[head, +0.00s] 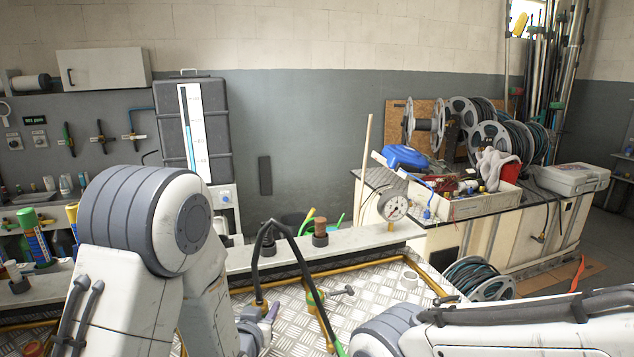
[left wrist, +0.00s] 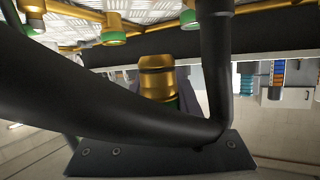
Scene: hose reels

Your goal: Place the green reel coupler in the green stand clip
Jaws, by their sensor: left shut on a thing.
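Other gold fittings with green rings (left wrist: 113,30) show along the top of the left wrist view. A pressure gauge (head: 393,206) stands near the rail. A cluttered bench (head: 480,240) is at the right. The checkered metal plate (head: 370,300) has some bare room.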

